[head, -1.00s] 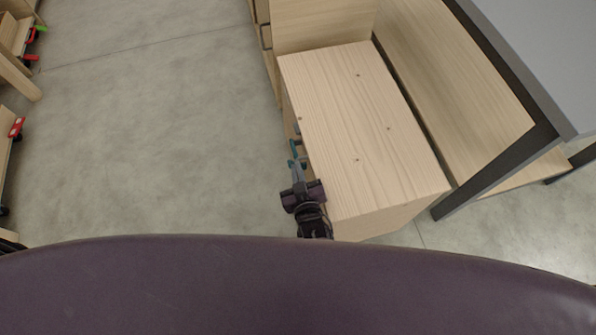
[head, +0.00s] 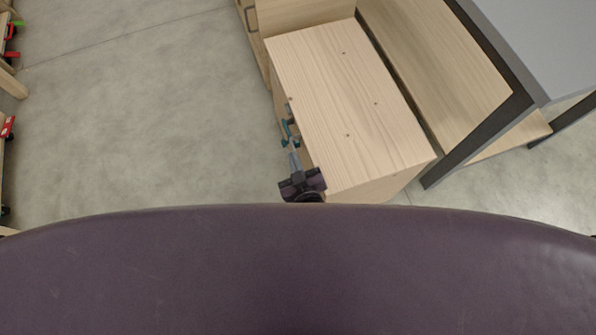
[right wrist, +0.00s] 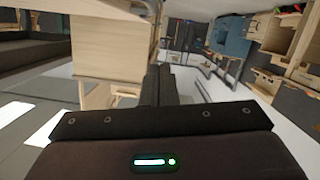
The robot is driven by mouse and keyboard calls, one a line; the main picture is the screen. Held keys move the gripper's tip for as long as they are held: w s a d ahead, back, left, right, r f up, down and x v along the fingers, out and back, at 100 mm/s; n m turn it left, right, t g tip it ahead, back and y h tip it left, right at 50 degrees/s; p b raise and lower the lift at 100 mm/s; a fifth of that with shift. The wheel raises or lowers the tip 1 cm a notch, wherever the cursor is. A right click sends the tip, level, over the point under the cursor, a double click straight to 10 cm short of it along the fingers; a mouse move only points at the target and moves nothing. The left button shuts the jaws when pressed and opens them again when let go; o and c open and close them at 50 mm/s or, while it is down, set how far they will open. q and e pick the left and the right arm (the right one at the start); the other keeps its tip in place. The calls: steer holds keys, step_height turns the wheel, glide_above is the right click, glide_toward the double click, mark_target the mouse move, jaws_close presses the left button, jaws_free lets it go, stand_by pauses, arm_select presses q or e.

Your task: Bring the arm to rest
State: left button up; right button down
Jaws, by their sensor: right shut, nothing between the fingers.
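My right gripper (head: 299,178) shows in the head view as a dark, partly hidden shape beside the near left corner of a light wooden cabinet (head: 345,105). In the right wrist view its two dark fingers (right wrist: 158,82) stand together, with nothing between them. My purple front edge hides the rest of the arm in the head view. My left gripper is not in view.
Teal and grey tool parts (head: 290,134) show along the cabinet's left side, just beyond the gripper. A dark-framed table (head: 480,140) stands to the right. Racks with red clamps (head: 8,127) line the far left. The grey floor (head: 140,120) between is clear.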

steer(key=shift+v, duration=2.3)
steer(key=shift+w+r, duration=0.1)
